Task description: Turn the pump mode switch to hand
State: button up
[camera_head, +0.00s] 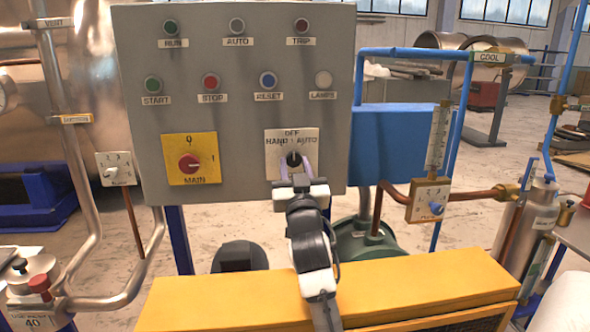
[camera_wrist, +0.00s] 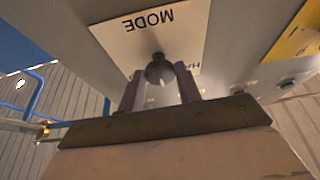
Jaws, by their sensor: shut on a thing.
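The pump mode switch (camera_head: 294,158) is a dark round knob on a white plate (camera_head: 276,143) marked OFF, HAND and AUTO, low on the right of the grey control panel. In the wrist view the same knob (camera_wrist: 159,70) stands out from a plate (camera_wrist: 150,32) that reads MODE upside down. My gripper (camera_head: 294,172) reaches up to the knob from below. In the wrist view its two pale purple fingers (camera_wrist: 160,88) are shut on the knob, one on each side. The knob's pointer direction is hard to tell, as the fingers partly cover it.
The red MAIN switch (camera_head: 190,163) on a yellow plate is left of the mode switch. Push buttons and lamps fill the panel (camera_head: 240,110) above. A yellow cover (camera_head: 420,288) lies below, under my arm. A blue box (camera_head: 395,145) and pipes stand at right.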

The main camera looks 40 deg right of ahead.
jog(key=shift+f+n+b, duration=0.15)
jog(key=shift+n+b, duration=0.15)
jog(key=shift+s+d+f+n+t+y+b, duration=0.1)
jog(key=shift+n+t+y+b, duration=0.3)
jog(key=shift+n+b, duration=0.55)
jog(key=n+y+b, duration=0.2)
jog(key=n+b, duration=0.1)
jog(key=shift+d+n+b, duration=0.1)
jog(key=shift+n+b, duration=0.15)
jog(key=shift+b, duration=0.05)
jog(key=n+y+b, duration=0.1)
jog(key=n+b, duration=0.1)
jog(key=n, duration=0.1)
jog(key=shift+s+d+t+y, duration=0.1)
jog(key=shift+t+y, duration=0.2)
jog(key=shift+y, duration=0.1)
jog(key=shift+r+n+y+b, duration=0.15)
jog(key=shift+n+y+b, duration=0.35)
jog(key=shift+n, duration=0.3)
jog(key=shift+r+n+y+b, duration=0.15)
jog(key=shift+n+y+b, duration=0.15)
jog(key=shift+n+b, duration=0.4)
jog(key=shift+n, duration=0.3)
jog(key=o, duration=1)
jog(key=shift+r, duration=0.1)
